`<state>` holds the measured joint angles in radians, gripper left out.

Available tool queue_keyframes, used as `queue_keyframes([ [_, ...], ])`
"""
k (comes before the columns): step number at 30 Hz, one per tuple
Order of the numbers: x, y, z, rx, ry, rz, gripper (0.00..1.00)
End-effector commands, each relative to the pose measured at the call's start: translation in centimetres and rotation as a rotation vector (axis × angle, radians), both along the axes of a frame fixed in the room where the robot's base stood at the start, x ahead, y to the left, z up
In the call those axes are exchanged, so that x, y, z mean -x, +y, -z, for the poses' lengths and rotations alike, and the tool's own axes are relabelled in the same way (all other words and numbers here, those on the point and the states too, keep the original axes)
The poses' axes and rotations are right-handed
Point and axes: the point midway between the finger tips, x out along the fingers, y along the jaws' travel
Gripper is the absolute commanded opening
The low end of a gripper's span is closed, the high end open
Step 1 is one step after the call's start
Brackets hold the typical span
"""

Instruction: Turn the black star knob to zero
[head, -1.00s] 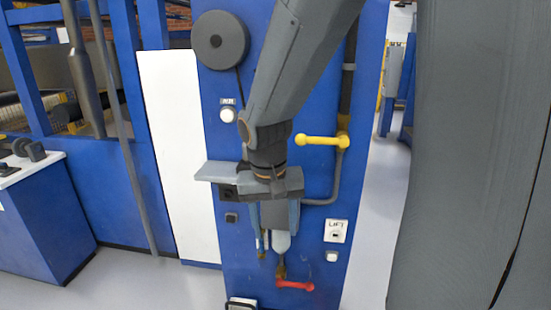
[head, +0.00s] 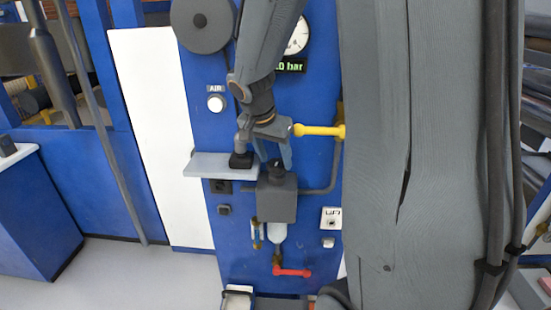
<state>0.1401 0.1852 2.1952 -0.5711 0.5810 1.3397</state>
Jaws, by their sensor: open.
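The black star knob (head: 277,172) appears as a small dark shape on top of the grey regulator block (head: 277,203) on the blue panel. It is small and partly hidden, so its star shape and setting cannot be read. My gripper (head: 273,158) points down just above the knob. Its two pale blue fingers are apart, with the knob below and between their tips in this view. I cannot tell whether they touch it. A round gauge (head: 297,36) and a green digital display (head: 291,67) sit higher on the panel. The display ends in "0 bar"; its left part is hidden by my arm.
A yellow lever (head: 320,131) sticks out right of my gripper. A grey shelf (head: 208,165) juts out to its left. Below the block are a clear bowl (head: 277,231) and a red lever (head: 291,272). A white button (head: 216,103) sits under the AIR label.

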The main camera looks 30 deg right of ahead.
Motion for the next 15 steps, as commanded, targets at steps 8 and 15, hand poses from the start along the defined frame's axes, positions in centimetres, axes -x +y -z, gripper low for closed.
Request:
queue_keyframes([
  [8,-0.18,-0.49,1.2,-0.001,0.001,0.002,0.52],
  [15,-0.18,-0.47,1.17,-0.001,0.0,0.002,0.41],
])
